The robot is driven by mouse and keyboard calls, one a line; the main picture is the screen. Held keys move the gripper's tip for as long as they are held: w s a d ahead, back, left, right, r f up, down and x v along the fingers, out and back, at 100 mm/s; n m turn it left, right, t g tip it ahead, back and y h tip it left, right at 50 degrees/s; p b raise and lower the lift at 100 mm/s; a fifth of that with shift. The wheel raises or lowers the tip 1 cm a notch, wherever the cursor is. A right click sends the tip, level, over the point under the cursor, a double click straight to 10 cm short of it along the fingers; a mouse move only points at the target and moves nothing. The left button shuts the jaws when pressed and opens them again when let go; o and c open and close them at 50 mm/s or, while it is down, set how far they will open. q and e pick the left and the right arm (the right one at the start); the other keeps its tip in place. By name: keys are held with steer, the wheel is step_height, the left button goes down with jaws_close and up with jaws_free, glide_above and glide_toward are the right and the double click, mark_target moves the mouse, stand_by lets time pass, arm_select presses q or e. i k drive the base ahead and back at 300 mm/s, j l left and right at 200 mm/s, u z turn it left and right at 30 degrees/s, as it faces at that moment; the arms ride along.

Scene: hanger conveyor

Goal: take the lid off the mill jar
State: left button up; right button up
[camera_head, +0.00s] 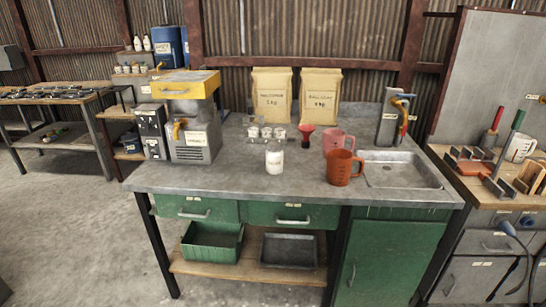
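A white jar (275,160) with a small label stands upright near the front middle of the grey workbench top (225,182). It looks like the mill jar, but its label is too small to read. A paler top shows at its upper end; I cannot make out the lid's edge clearly. Neither of my grippers is in view, and nothing touches the jar.
A grey machine with a yellow top (187,84) stands left of the jar. An orange jug (342,169), a pink jug (338,142) and a sink (402,172) are to the right. Small cups, a red funnel (306,132) and two paper bags stand behind. The bench's front left is clear.

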mark_target(274, 159)
steer(key=i+j, duration=0.15)
steer(key=i, duration=0.25)
steer(key=i+j, duration=0.15)
steer(key=i, duration=0.2)
steer(key=i+j, duration=0.15)
steer(key=i, duration=0.25)
